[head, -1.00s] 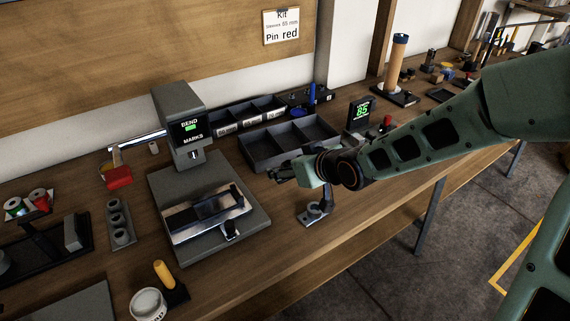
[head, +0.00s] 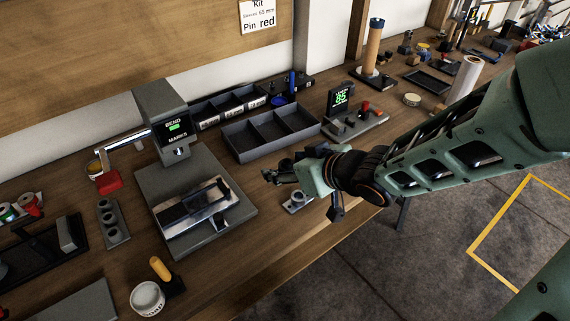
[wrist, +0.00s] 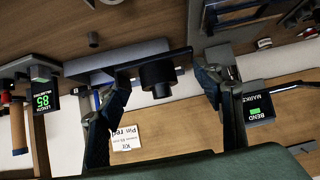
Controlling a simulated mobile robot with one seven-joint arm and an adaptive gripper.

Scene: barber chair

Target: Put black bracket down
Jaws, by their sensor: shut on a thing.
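My gripper (wrist: 165,75) is shut on the black bracket (wrist: 158,78). In the wrist view the bracket shows as a dark bar with a round black boss between my two fingers. In the head view my gripper (head: 272,177) hangs over the bench, in front of the divided dark tray and right of the bend press. The bracket there is small and dark against the fingers, and its exact outline is unclear. I cannot tell whether it touches anything below.
The bend press (head: 160,112) has a grey base with a shiny plate. The divided tray (head: 240,152) lies behind my gripper. A small round grey fixture (head: 297,203) sits just below it. The length gauge (head: 340,97) reads 85. Wood lies bare toward the bench's front edge.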

